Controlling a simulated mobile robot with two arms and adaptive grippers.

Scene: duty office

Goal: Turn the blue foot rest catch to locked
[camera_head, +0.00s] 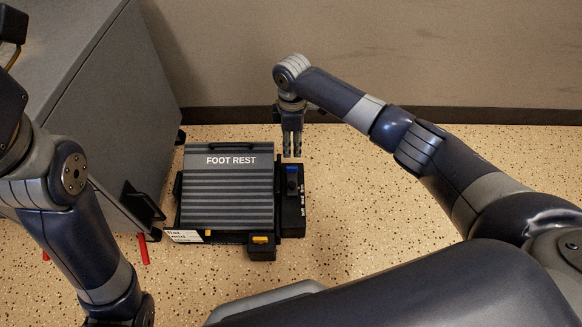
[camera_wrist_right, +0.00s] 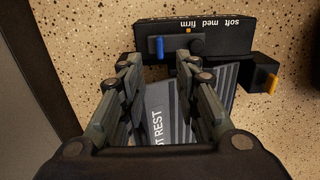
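The foot rest (camera_head: 228,190) stands on the floor, with a grey ribbed top lettered FOOT REST. A small blue catch (camera_head: 292,169) is at the far end of the black panel (camera_head: 296,215) on its right side. The catch also shows as a blue lever in the right wrist view (camera_wrist_right: 158,47); I cannot read a locked mark. My right gripper (camera_head: 292,155) points down just beyond and above the blue catch. Its fingers (camera_wrist_right: 157,62) are apart with nothing between them, and apart from the catch. My left arm is at the left; its gripper is out of view.
The panel carries a soft, med, firm scale (camera_wrist_right: 207,23). A yellow catch (camera_head: 260,240) is on the foot rest's front right corner, near a white label (camera_head: 184,236). A grey cabinet (camera_head: 105,85) stands close on the left. Speckled floor (camera_head: 370,210) is clear to the right.

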